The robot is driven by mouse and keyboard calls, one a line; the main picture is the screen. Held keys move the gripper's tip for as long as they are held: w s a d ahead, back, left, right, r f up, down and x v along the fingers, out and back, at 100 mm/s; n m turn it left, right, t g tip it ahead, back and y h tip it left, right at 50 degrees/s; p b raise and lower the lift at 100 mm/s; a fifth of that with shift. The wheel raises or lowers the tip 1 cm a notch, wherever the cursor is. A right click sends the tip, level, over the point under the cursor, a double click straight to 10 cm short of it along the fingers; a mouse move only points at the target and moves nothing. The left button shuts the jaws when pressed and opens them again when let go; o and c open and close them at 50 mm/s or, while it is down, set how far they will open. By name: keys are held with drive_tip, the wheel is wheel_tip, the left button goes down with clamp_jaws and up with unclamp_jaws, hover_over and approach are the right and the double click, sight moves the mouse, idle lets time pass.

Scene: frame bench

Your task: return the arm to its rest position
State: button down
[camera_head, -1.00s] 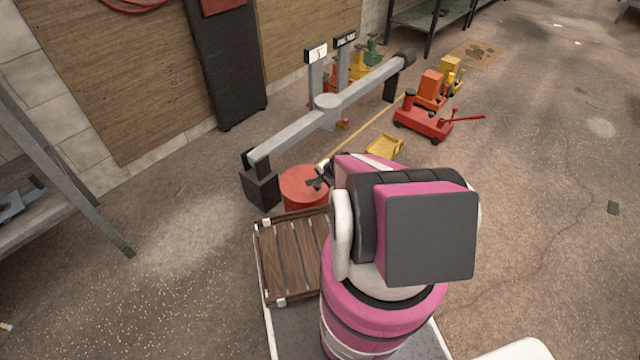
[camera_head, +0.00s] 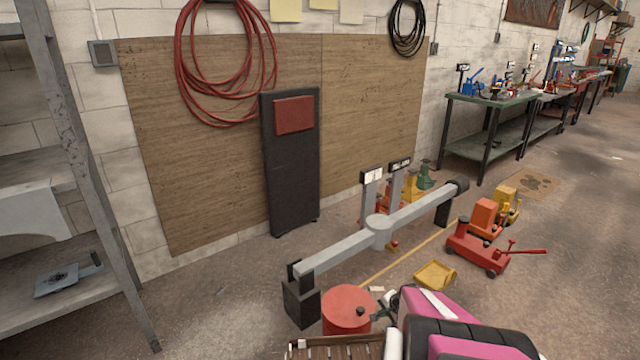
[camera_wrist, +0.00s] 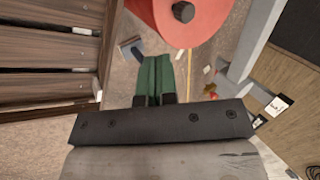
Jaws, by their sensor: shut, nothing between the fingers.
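My arm, pink, white and black, shows at the bottom of the head view, cut off by the frame edge. My gripper (camera_head: 383,309) is partly hidden there, close beside the red drum (camera_head: 347,309). In the wrist view my gripper (camera_wrist: 155,62) shows its two green fingers together, with nothing between them. The red drum also fills the top middle of the wrist view (camera_wrist: 190,25), with a dark cap. Whether the fingers touch it I cannot tell.
A wooden slatted pallet (camera_head: 340,347) lies at the bottom, also at left in the wrist view (camera_wrist: 45,85). A grey beam frame (camera_head: 335,252) stands behind the drum. A red jack (camera_head: 477,254) and yellow tray (camera_head: 435,275) are to the right. A metal shelf (camera_head: 75,305) is at left.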

drive_tip(key=w+a+r+n+g+h, duration=0.1)
drive_tip(key=w+a+r+n+g, duration=0.1)
drive_tip(key=a+r+n, duration=0.2)
drive_tip(key=w+a+r+n+g+h, duration=0.2)
drive_tip(key=r+n, duration=0.4)
drive_tip(key=r, duration=0.5)
drive_tip(key=shift+w+a+n+g+h, duration=0.3)
drive_tip(key=shift+a+g, duration=0.2)
drive_tip(key=shift+a, duration=0.85)
